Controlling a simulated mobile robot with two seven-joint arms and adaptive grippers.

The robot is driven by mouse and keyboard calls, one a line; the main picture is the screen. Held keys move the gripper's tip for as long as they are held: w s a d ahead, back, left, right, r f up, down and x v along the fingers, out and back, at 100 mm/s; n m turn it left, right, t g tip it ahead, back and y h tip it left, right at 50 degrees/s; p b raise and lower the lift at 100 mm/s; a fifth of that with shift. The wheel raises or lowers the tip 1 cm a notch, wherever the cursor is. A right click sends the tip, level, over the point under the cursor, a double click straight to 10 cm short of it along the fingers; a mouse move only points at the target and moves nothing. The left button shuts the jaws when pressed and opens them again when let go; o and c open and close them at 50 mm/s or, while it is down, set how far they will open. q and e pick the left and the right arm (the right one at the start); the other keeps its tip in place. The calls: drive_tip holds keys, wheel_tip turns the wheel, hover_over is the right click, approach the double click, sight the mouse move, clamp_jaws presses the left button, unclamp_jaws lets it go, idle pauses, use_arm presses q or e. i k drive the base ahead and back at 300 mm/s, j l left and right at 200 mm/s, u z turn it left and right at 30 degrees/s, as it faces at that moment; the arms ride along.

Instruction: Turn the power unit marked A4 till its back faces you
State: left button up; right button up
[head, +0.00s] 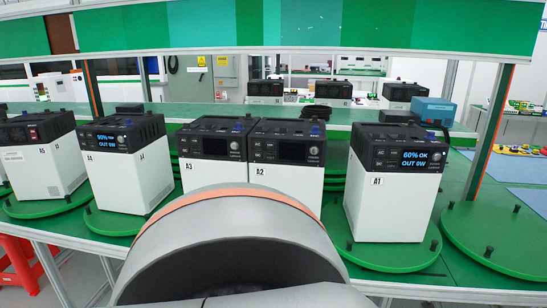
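The power unit A4 (122,180) is a white box with a black top, second from the left in the head view. It stands upright on a green turntable disc (105,224) with small black pegs. Its front, with a lit display reading OK and OUT 0W, faces me, turned somewhat to the left, and its right side also shows. Neither of my grippers is in view. A large grey arm link of mine with an orange band fills the bottom middle.
Similar units A3 (205,172) and A2 (284,180) stand close together to the right, with A1 (385,205) beyond. Another unit (40,170) is at far left. An empty turntable (505,236) lies at right. A green beam (300,26) crosses above. My arm hides the middle front edge.

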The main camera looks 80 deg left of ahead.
sight(111, 223)
drive_tip(key=u, duration=3.25)
drive_tip(key=i+j+z, duration=0.1)
drive_tip(key=j+z, duration=0.15)
drive_tip(key=z, duration=0.2)
drive_tip(key=i+j+z, duration=0.1)
drive_tip(key=j+z, duration=0.2)
drive_tip(key=z, duration=0.15)
drive_tip(key=j+z, duration=0.4)
drive_tip(key=j, duration=0.55)
drive_tip(key=j+z, duration=0.1)
drive_tip(key=j, duration=0.9)
